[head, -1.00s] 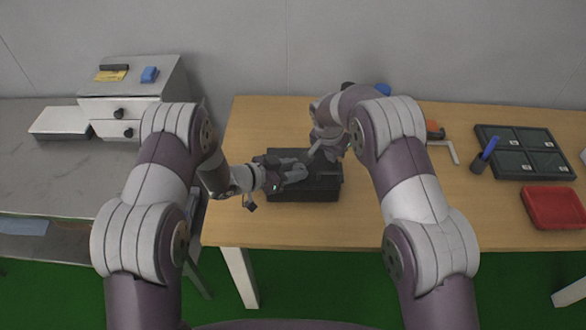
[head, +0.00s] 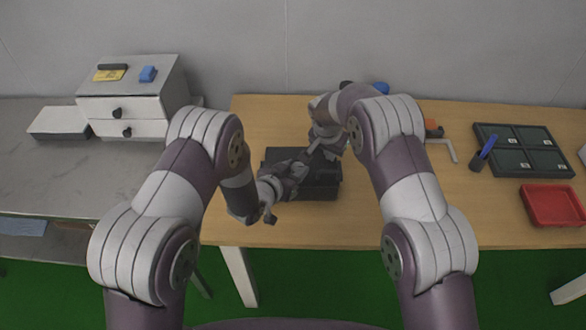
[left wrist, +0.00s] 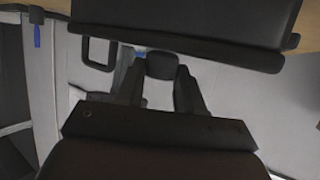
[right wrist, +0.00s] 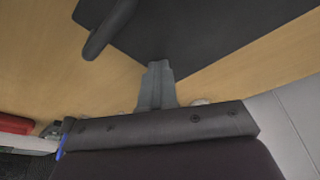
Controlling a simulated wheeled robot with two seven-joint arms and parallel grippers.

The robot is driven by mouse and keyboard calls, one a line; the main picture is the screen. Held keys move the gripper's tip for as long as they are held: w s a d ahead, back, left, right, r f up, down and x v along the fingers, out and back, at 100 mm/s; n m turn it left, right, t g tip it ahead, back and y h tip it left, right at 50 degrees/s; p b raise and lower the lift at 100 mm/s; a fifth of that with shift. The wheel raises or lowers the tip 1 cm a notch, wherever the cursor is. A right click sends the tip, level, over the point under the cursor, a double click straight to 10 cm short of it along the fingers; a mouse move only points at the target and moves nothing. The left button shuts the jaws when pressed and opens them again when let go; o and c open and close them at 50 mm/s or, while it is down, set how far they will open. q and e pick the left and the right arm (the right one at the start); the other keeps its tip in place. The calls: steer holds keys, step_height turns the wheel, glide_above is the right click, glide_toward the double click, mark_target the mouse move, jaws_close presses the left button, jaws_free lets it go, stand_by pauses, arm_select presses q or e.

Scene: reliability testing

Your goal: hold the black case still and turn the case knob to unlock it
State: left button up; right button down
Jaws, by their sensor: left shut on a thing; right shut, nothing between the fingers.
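The black case (head: 322,190) lies on the wooden table in front of me, partly hidden by my grippers. It fills the top of the left wrist view (left wrist: 185,18) and of the right wrist view (right wrist: 200,35). My left gripper (head: 302,163) comes in from the front left. In the left wrist view its fingers are shut on a dark rounded piece at the case, which looks like the case knob (left wrist: 161,66). My right gripper (head: 315,150) is at the case's far side. In the right wrist view its fingers (right wrist: 157,82) are together and empty, their tips at the case's edge.
An orange-handled tool (head: 440,140) lies behind my right arm. A white drawer unit (head: 125,108) stands on the grey left table.

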arm_select(q)
steer(key=shift+d+n+t+y, duration=0.1)
steer(key=shift+n+t+y, duration=0.3)
steer(key=shift+n+y, duration=0.2)
arm_select(e)
steer(key=shift+s+f, duration=0.1)
steer(key=shift+f, duration=0.1)
arm_select(q)
steer(key=o, duration=1)
steer(key=shift+o, duration=0.2)
steer(key=v, duration=1.2)
steer(key=shift+s+r, duration=0.1)
steer(key=shift+r, duration=0.05)
